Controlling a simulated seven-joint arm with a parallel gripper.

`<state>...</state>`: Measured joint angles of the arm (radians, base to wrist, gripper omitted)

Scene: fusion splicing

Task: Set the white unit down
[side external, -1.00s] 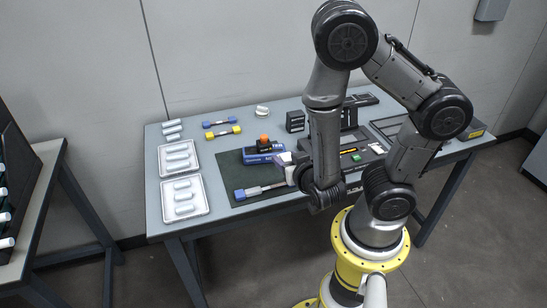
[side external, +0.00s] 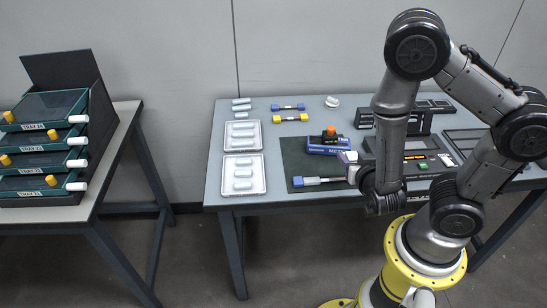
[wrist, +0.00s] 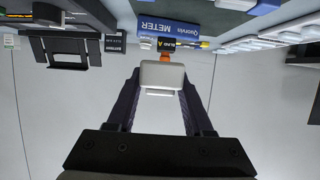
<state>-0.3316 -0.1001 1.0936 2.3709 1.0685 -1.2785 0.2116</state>
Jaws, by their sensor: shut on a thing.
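The white unit (wrist: 162,76) is a small pale box with rounded edges. In the wrist view it sits between the fingertips of my gripper (wrist: 160,92), which is shut on it. The blue meter (wrist: 185,28) appears behind it, with an orange part partly hidden by the unit. In the side view the blue meter (side external: 326,146) stands on the dark mat (side external: 292,160), just left of my gripper's end. My arm hides most of the gripper there. I cannot tell whether the unit touches anything beneath it.
A blue-ended bar (side external: 318,181) lies at the mat's front. Two pale trays (side external: 243,174) hold white pieces to the left. Blue and yellow bars (side external: 290,118) lie behind. A dark device (side external: 412,162) stands right. A drawer rack (side external: 55,130) stands on another table.

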